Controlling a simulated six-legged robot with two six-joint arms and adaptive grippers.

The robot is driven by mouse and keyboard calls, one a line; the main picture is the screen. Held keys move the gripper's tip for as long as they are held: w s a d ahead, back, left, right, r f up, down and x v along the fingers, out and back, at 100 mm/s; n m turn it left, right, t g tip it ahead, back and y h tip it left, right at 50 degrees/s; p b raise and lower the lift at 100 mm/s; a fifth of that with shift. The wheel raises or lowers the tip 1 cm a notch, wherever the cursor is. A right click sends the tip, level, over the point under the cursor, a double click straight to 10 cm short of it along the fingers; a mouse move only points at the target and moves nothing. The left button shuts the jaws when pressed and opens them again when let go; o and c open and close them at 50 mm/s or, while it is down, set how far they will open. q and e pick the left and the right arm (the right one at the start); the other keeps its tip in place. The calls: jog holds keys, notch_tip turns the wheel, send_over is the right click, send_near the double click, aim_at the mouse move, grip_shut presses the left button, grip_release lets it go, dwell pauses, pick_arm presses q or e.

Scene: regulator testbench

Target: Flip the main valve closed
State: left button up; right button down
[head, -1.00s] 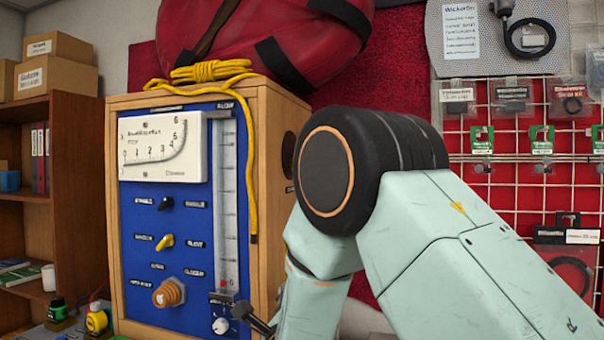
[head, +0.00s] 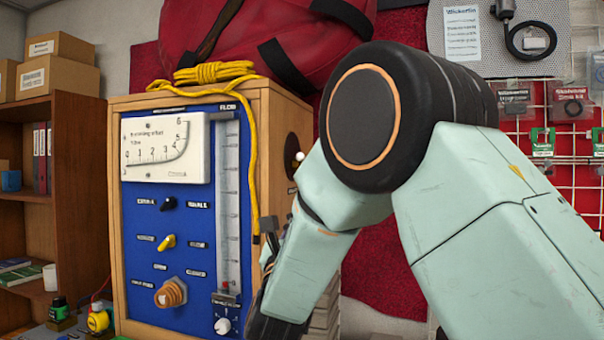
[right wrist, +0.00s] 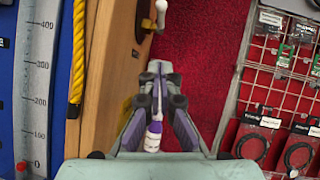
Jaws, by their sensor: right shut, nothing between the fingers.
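A blue-fronted wooden test box (head: 118,250) stands left of centre. A lever with a white ball tip (head: 298,157) sticks out of its right side, near a dark round opening. It also shows at the top of the right wrist view (right wrist: 161,12). I cannot tell for sure that this is the main valve. The front carries a black knob (head: 168,203) and a yellow knob (head: 167,241). My right gripper (right wrist: 158,68) is shut and empty beside the box's right side, apart from the lever. In the head view my arm partly hides it. My left gripper is not in view.
A yellow rope (head: 252,160) hangs over the box's front right edge. A red bag (head: 265,40) lies on top. A purple and white bottle (right wrist: 153,135) shows below my fingers.

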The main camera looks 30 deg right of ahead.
jog(key=p, duration=0.3)
send_near(305, 163)
jog(key=w+d, duration=0.3)
jog(key=r, duration=0.1)
jog(key=p, duration=0.1)
jog(key=w+r+p, duration=0.1)
jog(key=shift+d+r, duration=0.25)
jog(key=shift+r, duration=0.1)
jog(key=shift+w+f, duration=0.1)
jog(key=shift+w, duration=0.15)
